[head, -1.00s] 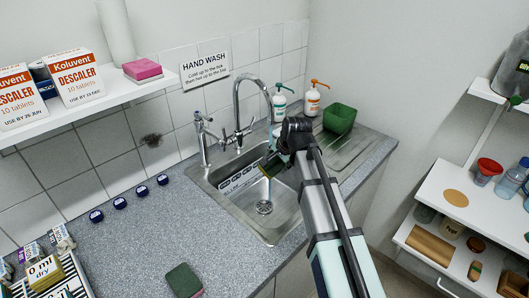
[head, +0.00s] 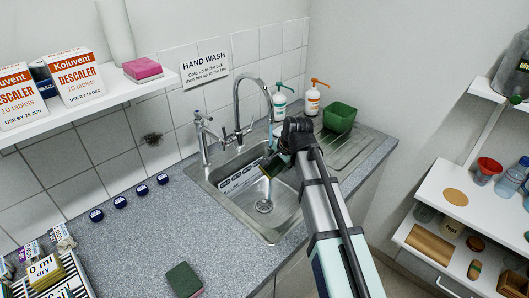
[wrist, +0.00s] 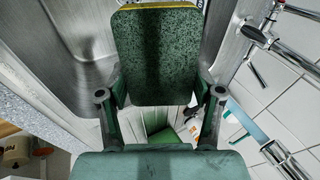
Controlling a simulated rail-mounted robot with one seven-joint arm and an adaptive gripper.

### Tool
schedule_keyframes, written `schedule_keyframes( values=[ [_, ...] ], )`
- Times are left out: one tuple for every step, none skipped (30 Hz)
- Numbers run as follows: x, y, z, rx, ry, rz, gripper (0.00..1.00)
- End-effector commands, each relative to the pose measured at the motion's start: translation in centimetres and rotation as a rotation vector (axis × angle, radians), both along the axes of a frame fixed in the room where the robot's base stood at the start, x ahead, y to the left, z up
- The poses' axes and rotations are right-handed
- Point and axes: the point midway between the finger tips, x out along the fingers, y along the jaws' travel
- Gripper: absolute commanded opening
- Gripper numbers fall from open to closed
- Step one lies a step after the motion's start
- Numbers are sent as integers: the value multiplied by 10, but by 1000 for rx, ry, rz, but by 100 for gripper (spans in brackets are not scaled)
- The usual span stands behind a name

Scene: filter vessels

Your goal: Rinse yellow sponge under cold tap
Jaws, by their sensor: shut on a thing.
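My gripper (wrist: 160,112) is shut on a sponge (wrist: 155,55) with a dark green scouring face and a yellow edge at its top. In the head view, my gripper (head: 284,155) holds the sponge (head: 271,165) tilted over the sink basin (head: 238,208), clear of its floor. The chrome arched tap (head: 238,95) has a pale blue stream of water (head: 270,138) falling from its spout onto or beside the sponge; I cannot tell which. Water also shows below the sponge, toward the drain (head: 264,206). The tap's handles (head: 238,135) stand at its base.
A separate slim tap (head: 203,140) stands at the sink's left. Soap bottles (head: 279,103) and a green tub (head: 339,118) stand behind my arm. A green-topped sponge (head: 183,280) lies on the counter (head: 150,235). A HAND WASH sign (head: 205,69) hangs behind.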

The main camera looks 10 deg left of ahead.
Motion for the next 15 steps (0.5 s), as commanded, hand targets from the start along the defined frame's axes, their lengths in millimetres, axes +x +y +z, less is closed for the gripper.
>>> schedule_keyframes(
  values=[
    [0, 0, 0, 0, 0, 0, 38],
    [0, 0, 0, 0, 0, 0, 38],
    [0, 0, 0, 0, 0, 0, 38],
    [0, 0, 0, 0, 0, 0, 38],
    [0, 0, 0, 0, 0, 0, 38],
    [0, 0, 0, 0, 0, 0, 38],
    [0, 0, 0, 0, 0, 0, 38],
    [0, 0, 0, 0, 0, 0, 38],
    [0, 0, 0, 0, 0, 0, 38],
    [0, 0, 0, 0, 0, 0, 38],
    [-1, 0, 1, 0, 0, 0, 38],
    [-1, -1, 1, 0, 0, 0, 38],
    [-2, -1, 2, 0, 0, 0, 38],
    [-3, -2, 3, 0, 0, 0, 38],
    [-5, -3, 5, 0, 0, 0, 38]
  ],
)
